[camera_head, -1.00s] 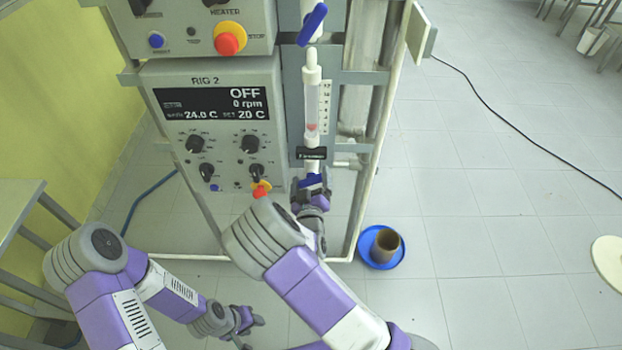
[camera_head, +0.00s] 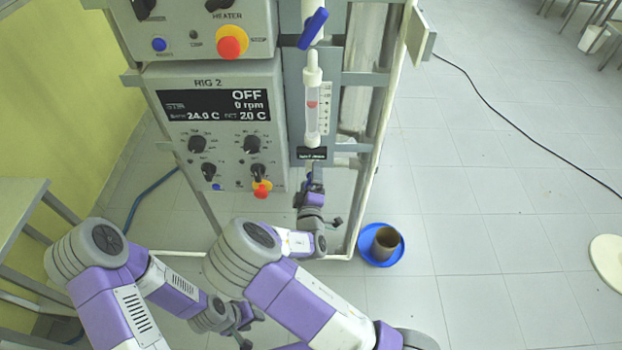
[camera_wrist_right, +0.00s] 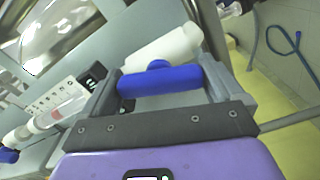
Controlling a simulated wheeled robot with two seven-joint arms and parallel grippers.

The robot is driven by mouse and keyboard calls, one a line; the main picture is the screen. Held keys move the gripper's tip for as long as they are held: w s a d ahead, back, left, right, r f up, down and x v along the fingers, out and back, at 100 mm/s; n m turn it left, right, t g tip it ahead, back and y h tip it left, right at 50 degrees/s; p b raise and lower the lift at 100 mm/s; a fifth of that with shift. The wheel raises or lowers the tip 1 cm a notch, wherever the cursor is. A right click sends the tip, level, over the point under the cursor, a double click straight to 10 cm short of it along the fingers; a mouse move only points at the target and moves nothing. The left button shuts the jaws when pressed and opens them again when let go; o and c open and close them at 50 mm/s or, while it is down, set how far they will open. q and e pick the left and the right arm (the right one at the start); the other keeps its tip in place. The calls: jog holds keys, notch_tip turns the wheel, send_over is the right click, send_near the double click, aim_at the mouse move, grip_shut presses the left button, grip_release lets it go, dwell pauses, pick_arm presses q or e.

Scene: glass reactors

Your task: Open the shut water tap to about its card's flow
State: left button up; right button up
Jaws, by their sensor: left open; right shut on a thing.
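The water tap's blue handle (camera_wrist_right: 160,79) lies between the two grey fingers of my right gripper (camera_head: 312,187), which is shut on it. The white tap body (camera_wrist_right: 172,46) is just behind the handle. Above the tap in the head view stands a clear flow meter (camera_head: 312,122) with a printed scale (camera_head: 326,108). Its red float (camera_head: 312,104) is near mid-scale. A small dark card (camera_head: 312,154) sits below the meter; its writing is too small to read. My left gripper (camera_head: 240,322) is open and empty, low and left of the rig.
The RIG 2 panel (camera_head: 220,130) with knobs stands left of the meter, its display reading OFF. Another blue handle (camera_head: 313,28) is above the meter. A brown pot (camera_head: 385,243) stands in a blue dish (camera_head: 367,258) on the floor. The floor to the right is mostly clear.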

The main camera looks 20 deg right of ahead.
dwell(0.5)
jog(key=o, duration=0.7)
jog(key=p+v, duration=0.1)
jog(key=v, duration=0.6)
jog(key=shift+s+a, duration=0.1)
jog(key=shift+s, duration=0.25)
